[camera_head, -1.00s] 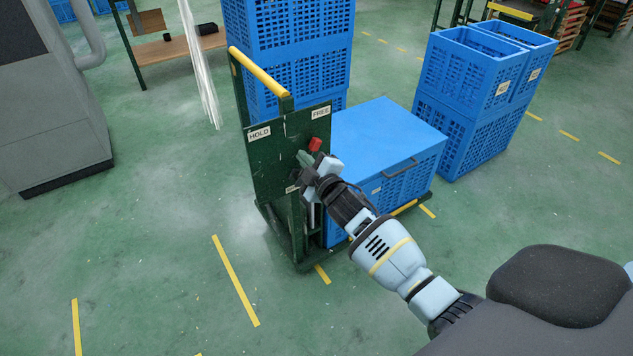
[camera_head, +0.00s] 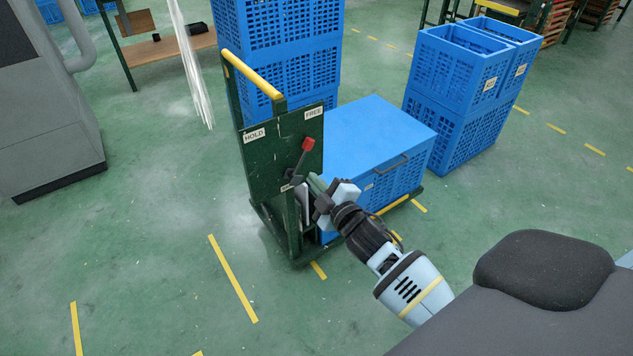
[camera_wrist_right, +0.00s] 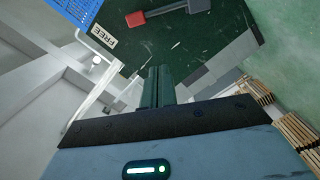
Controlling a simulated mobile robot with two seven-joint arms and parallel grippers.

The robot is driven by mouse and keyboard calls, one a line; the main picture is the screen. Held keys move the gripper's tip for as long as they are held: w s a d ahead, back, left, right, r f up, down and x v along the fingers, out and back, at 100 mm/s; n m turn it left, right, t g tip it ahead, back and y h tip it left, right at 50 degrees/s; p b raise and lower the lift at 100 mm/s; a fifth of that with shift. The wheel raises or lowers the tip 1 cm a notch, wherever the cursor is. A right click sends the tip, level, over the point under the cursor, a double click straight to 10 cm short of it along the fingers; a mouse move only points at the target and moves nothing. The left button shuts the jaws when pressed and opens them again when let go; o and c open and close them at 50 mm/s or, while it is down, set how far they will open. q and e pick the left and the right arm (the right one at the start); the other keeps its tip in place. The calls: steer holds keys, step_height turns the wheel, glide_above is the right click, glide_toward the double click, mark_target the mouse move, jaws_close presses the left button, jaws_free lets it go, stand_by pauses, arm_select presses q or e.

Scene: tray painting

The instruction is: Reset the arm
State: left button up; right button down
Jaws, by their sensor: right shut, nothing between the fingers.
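My right arm comes in from the lower right in the head view. Its gripper (camera_head: 315,184) is shut and empty, just in front of the lower part of a dark green cart panel (camera_head: 262,160). A lever with a red knob (camera_head: 308,144) is on this panel, tilted up toward the FREE label, and the gripper is apart from it. In the right wrist view the shut fingers (camera_wrist_right: 157,85) point at the panel (camera_wrist_right: 190,50), and the red knob (camera_wrist_right: 135,19) shows beyond them. My left gripper is not in view.
The cart has a yellow handle bar (camera_head: 252,75) and carries a blue lidded crate (camera_head: 375,135). Tall blue crates (camera_head: 290,45) stand behind it, and more blue crates (camera_head: 455,90) stand to the right. A grey machine (camera_head: 45,110) is at left. Green floor in front is clear.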

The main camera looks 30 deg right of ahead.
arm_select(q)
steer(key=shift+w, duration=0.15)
